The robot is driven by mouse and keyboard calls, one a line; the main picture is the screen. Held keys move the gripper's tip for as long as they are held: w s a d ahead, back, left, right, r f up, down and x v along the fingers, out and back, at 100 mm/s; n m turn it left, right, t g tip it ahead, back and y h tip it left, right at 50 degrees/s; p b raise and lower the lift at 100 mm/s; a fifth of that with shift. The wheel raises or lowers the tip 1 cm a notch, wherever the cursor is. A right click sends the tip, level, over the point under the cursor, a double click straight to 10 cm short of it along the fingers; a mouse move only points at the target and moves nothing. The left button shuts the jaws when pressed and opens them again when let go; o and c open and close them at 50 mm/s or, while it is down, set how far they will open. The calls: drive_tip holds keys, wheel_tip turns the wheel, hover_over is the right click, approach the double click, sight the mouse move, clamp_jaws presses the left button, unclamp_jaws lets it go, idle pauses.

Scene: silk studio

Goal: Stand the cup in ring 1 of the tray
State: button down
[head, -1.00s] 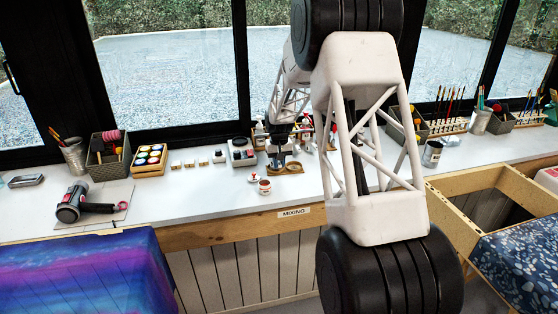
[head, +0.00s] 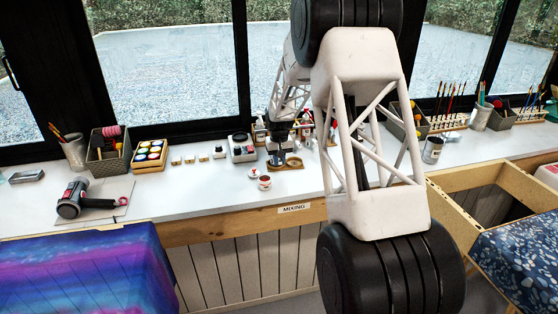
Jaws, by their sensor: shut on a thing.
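My gripper (head: 277,154) points down over the left part of a small brown tray (head: 287,167) on the white counter. It is shut on a small bluish thing, which I take to be the cup (head: 277,161); it is tiny and partly hidden by the fingers. A round ring (head: 295,162) shows on the tray, right of the gripper. I cannot read ring numbers, and I cannot tell whether the cup touches the tray.
A red and white jar (head: 265,183) and a small red-topped white pot (head: 254,173) stand in front of the tray. A white box with a dark round top (head: 241,148) is to the left. Bottles (head: 305,128) stand behind.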

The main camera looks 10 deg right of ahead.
drive_tip(key=shift+f, duration=0.4)
idle(0.3)
drive_tip(key=c, duration=1)
unclamp_jaws()
drive_tip(key=shift+r, duration=0.15)
drive_tip(key=shift+r, duration=3.75)
drive_tip(key=shift+s+r, duration=0.1)
